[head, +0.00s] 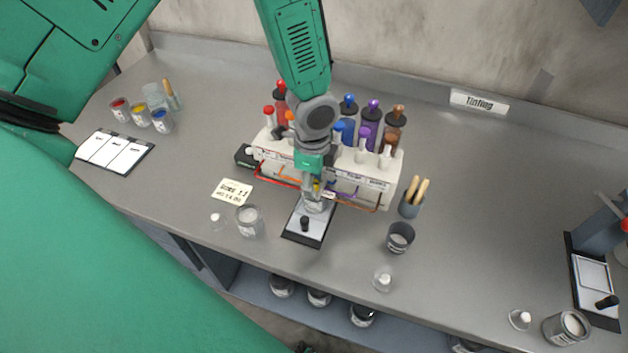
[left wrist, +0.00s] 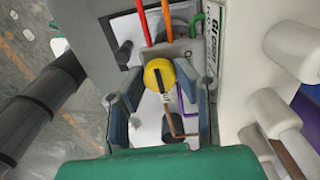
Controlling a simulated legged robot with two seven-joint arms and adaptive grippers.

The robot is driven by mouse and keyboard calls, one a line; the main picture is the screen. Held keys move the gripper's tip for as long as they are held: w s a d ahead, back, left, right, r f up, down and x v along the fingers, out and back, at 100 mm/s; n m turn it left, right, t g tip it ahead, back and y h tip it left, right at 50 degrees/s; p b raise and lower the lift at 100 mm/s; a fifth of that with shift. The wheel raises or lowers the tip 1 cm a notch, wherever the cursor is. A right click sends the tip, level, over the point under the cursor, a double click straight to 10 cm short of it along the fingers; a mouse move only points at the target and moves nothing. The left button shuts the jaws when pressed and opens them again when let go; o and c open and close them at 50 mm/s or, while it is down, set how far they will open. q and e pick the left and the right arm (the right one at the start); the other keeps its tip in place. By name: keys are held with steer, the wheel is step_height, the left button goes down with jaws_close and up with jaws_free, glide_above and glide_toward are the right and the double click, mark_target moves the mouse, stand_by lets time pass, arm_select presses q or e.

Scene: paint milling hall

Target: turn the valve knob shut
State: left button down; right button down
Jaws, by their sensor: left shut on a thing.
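The valve knob (left wrist: 160,76) is a round yellow disc with a dark bar across it, seen in the left wrist view. In the head view only a bit of yellow (head: 316,186) shows by the fingers. My left gripper (head: 314,194) comes down in front of the white dispenser (head: 272,152). In the left wrist view my left gripper (left wrist: 162,92) has a blue-grey finger on either side of the knob and is shut on it. The finger contact is partly hidden. My right gripper is not in view.
Colored bottles (head: 348,104) stand on the dispenser, with thin colored tubes along its front. A black-edged plate (head: 300,238) lies below my gripper. A clear jar (head: 249,222), a dark cup (head: 400,237) and a stick holder (head: 411,205) stand nearby. The right middle counter is clear.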

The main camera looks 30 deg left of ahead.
arm_select(q)
steer(key=shift+w+r, duration=0.1)
steer(key=shift+w, duration=0.05)
stand_by(0.3)
steer(key=c, duration=1.3)
jaws_free()
steer(key=shift+a, duration=0.1)
steer(key=shift+o, duration=0.2)
steer(key=shift+r, duration=0.15)
step_height(320, 180, up, 12)
steer(key=shift+f, duration=0.25)
